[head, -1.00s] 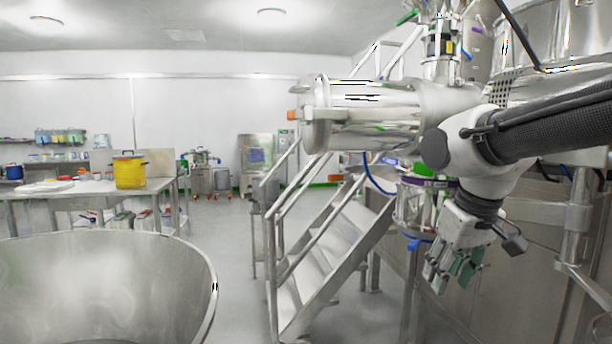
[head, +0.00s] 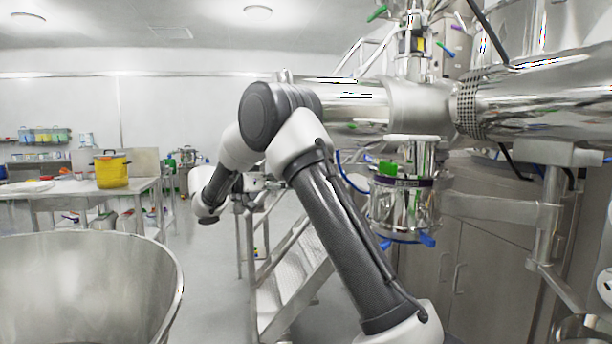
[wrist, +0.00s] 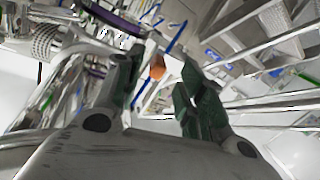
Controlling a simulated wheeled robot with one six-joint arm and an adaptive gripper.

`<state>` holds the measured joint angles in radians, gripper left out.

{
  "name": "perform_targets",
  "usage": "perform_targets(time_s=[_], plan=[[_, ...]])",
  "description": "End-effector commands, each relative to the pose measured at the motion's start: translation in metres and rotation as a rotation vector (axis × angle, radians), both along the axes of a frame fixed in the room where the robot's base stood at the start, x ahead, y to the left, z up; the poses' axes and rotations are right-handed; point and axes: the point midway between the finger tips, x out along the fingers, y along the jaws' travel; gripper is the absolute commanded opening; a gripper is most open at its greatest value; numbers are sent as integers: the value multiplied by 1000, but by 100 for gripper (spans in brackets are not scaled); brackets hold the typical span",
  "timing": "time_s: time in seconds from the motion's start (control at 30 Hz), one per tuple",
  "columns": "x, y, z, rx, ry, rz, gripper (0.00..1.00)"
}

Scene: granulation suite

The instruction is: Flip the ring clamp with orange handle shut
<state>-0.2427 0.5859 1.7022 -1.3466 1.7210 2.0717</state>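The orange handle (wrist: 157,67) of the ring clamp shows in the wrist view, between my fingers in the picture and apparently beyond the tips. The clamp's ring cannot be made out there, so I cannot tell how far it stands open. In the head view my arm hides the handle and the left end of the steel horizontal cylinder (head: 357,100). My gripper (wrist: 160,80) is open in the wrist view, with two dark green finger pads spread apart and nothing held. It is not clearly visible in the head view.
A glass-sided vessel (head: 404,205) with blue clips hangs right of my arm. Metal steps (head: 290,290) stand behind my arm. A large steel bowl (head: 90,290) fills the lower left. A table with a yellow pot (head: 111,171) stands at the back left.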

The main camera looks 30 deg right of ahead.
Motion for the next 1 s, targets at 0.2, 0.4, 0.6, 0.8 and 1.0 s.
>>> perform_targets(time_s=[0.2,0.4,0.6,0.8,1.0], plan=[[4,0,17,-72,-231,-9,39],[2,-29,19,-74,-244,-12,39],[2,-60,18,-73,-243,-10,39],[2,-73,18,-72,-242,-8,39],[2,-74,18,-71,-241,-8,39]])
